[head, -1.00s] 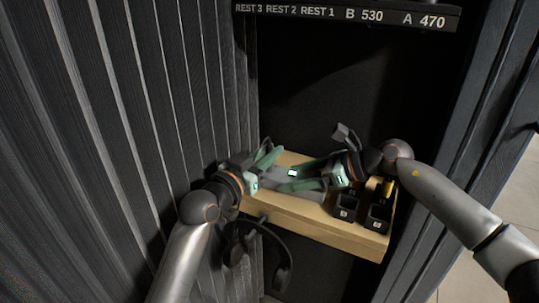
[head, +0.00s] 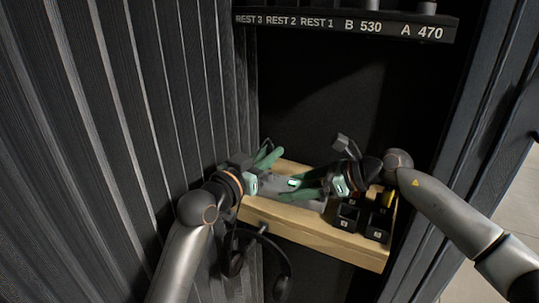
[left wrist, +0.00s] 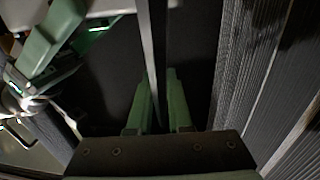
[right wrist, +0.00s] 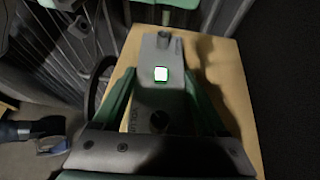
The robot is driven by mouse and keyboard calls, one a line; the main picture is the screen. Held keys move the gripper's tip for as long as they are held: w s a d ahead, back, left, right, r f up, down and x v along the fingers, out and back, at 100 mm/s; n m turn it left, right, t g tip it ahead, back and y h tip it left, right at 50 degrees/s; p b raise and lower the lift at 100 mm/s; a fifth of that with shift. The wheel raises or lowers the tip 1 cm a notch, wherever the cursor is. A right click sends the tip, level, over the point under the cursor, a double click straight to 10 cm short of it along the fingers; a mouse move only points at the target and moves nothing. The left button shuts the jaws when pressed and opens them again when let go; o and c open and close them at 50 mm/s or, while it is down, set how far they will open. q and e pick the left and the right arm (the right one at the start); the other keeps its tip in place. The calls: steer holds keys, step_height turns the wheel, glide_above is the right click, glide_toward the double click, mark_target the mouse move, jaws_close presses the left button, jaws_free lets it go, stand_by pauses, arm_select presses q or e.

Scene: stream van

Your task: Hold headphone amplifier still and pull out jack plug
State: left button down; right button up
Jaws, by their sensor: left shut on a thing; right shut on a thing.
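The headphone amplifier (head: 291,182), a grey box with a lit display, lies on the wooden shelf. In the right wrist view the amplifier (right wrist: 160,94) sits between the green fingers of my right gripper (right wrist: 160,105), which is shut on it. A metal cylinder stands at its far end. My right gripper (head: 306,188) comes in from the right. My left gripper (head: 266,166) is at the shelf's left end, shut on the jack plug, which its fingers largely hide. In the left wrist view my left gripper (left wrist: 160,105) has a narrow gap between its fingers. They look apart from the amplifier.
Black numbered bins (head: 347,217) stand at the shelf's right. Headphones (head: 278,262) hang below the shelf's front edge (head: 310,230). A ribbed dark wall (head: 110,130) is close on the left. A labelled rail (head: 340,22) runs above.

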mark_target(269, 146)
arm_select(q)
steer(key=shift+r, duration=0.1)
arm_select(e)
steer(key=shift+f, duration=0.1)
arm_select(q)
steer(key=shift+r, duration=1.45)
arm_select(e)
steer(key=o, duration=1.3)
steer(key=shift+c, duration=0.2)
